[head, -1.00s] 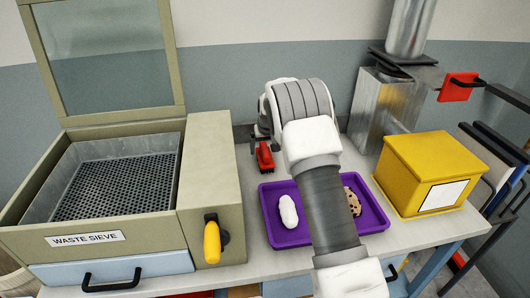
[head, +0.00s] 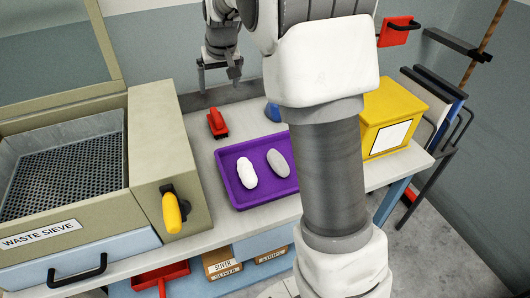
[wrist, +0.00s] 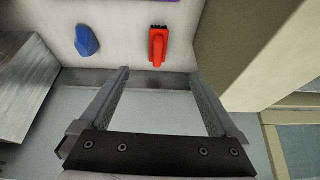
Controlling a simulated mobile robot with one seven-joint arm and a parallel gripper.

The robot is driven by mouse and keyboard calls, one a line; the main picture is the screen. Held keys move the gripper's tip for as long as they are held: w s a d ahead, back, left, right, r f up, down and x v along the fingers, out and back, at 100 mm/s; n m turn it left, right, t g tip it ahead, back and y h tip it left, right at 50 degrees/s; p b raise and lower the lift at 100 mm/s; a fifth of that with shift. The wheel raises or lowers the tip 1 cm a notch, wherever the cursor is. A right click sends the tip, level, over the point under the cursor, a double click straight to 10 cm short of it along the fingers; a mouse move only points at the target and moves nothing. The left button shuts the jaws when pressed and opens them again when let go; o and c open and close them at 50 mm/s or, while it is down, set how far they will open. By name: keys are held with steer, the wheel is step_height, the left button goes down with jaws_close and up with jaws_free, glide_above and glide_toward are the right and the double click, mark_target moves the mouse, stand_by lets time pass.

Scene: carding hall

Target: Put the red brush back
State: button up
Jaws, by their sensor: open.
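The red brush (head: 217,124) lies on the bench top between the waste sieve and the purple tray. It also shows in the wrist view (wrist: 158,46), with dark bristles at its far end. My gripper (head: 219,86) is open and empty, above the back edge of the bench and behind the brush. In the wrist view my gripper's fingers (wrist: 160,73) are spread wide, with the brush beyond the tips and between their lines, apart from both.
The waste sieve (head: 165,135) stands left, with a yellow handle. The purple tray (head: 240,200) holds a white lump and a grey lump. A blue object (wrist: 87,41) is near the brush. A yellow box (head: 420,115) stands right. A red dustpan-like piece (head: 160,277) is below the bench.

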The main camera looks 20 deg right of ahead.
steer(key=s+r, duration=0.4)
steer(key=s, duration=0.4)
steer(key=s+r, duration=0.4)
steer(key=s, duration=0.5)
steer(key=s+f, duration=0.3)
steer(key=s, duration=1.5)
steer(key=shift+t, duration=0.4)
steer(key=shift+a, duration=0.1)
